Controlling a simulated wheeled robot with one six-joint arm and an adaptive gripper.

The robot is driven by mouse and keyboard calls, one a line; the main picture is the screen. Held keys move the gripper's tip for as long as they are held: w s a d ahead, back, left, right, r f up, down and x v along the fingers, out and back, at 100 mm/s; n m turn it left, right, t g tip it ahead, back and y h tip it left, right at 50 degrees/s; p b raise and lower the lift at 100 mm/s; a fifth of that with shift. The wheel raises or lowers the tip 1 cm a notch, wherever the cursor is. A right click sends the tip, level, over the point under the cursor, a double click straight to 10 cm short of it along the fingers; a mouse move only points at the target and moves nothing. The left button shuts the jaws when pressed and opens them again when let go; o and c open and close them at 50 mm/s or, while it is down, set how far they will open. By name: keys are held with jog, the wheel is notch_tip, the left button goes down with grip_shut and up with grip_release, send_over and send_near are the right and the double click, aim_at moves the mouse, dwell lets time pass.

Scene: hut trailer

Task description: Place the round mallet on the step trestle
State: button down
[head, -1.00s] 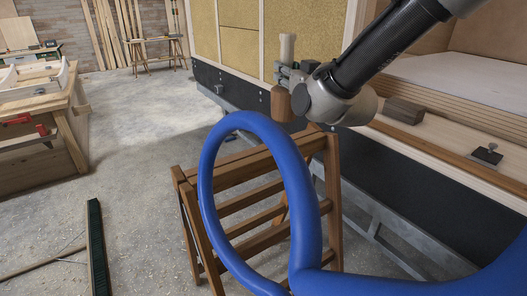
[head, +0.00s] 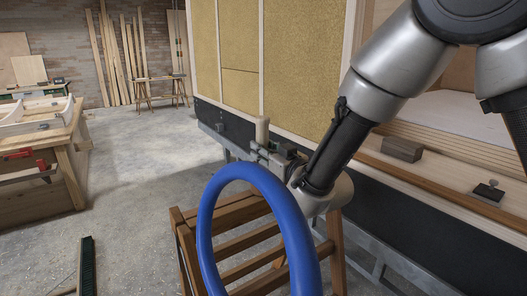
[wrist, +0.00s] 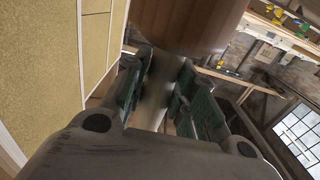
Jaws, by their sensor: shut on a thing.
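The round mallet shows its pale handle end (head: 262,130) sticking up above my gripper (head: 270,153) in the head view. In the wrist view its brown round head (wrist: 188,22) lies beyond the fingertips, and the pale handle runs between the fingers. My gripper (wrist: 160,95) is shut on the handle. In the head view the mallet's head is hidden. The wooden step trestle (head: 237,213) stands on the floor below my gripper, its top partly covered in the view. The mallet appears above the trestle and apart from it; the exact gap cannot be told.
The trailer wall with tan panels (head: 290,70) stands behind and right of the trestle. A wooden block (head: 402,148) and a metal clamp plate (head: 488,192) lie on its ledge. A workbench (head: 45,165) is at left, and a broom (head: 87,265) lies on the floor.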

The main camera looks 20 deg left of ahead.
jog(key=c, duration=1.2)
grip_release()
jog(key=shift+o, duration=0.2)
jog(key=shift+r, duration=0.1)
jog(key=shift+s+d, duration=0.2)
jog(key=shift+d, duration=0.1)
jog(key=v, duration=0.7)
jog(key=w+d+r+m+h, duration=0.1)
jog(key=w+d+m+h, duration=0.15)
jog(key=d, duration=0.65)
jog(key=w+d+r+m+g+h, duration=0.1)
jog(key=d+h, duration=0.2)
jog(key=d, duration=0.6)
jog(key=w+d+r+m+h, duration=0.1)
jog(key=d+r+h, duration=0.15)
jog(key=d, duration=0.65)
jog(key=s+d+m+g+h, duration=0.5)
jog(key=s+d+g+h, duration=0.1)
jog(key=s+d, duration=1.6)
jog(key=shift+s+d+f, duration=0.3)
jog(key=shift+s+f, duration=0.15)
jog(key=shift+s, duration=0.3)
